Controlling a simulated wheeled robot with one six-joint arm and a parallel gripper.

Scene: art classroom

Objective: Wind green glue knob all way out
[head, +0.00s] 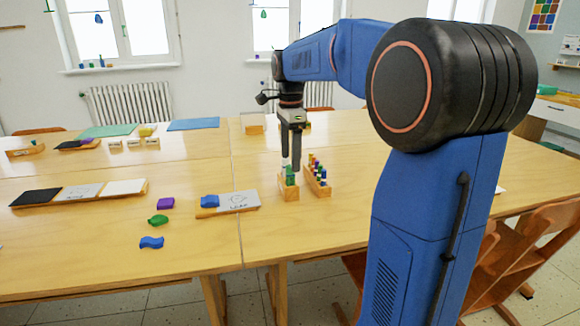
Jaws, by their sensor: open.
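A green glue stick (289,180) stands upright in a small wooden holder (288,194) near the middle of the table. My gripper (291,166) points down right above the green glue, with its fingers apart. At this size I cannot tell whether the fingers touch the glue or surround its top. The knob of the glue cannot be made out.
A wooden rack (322,189) with several coloured sticks stands close to the right. To the left lie a board with a drawing (238,201), a blue block (209,201), a purple block (166,203) and a green piece (158,220).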

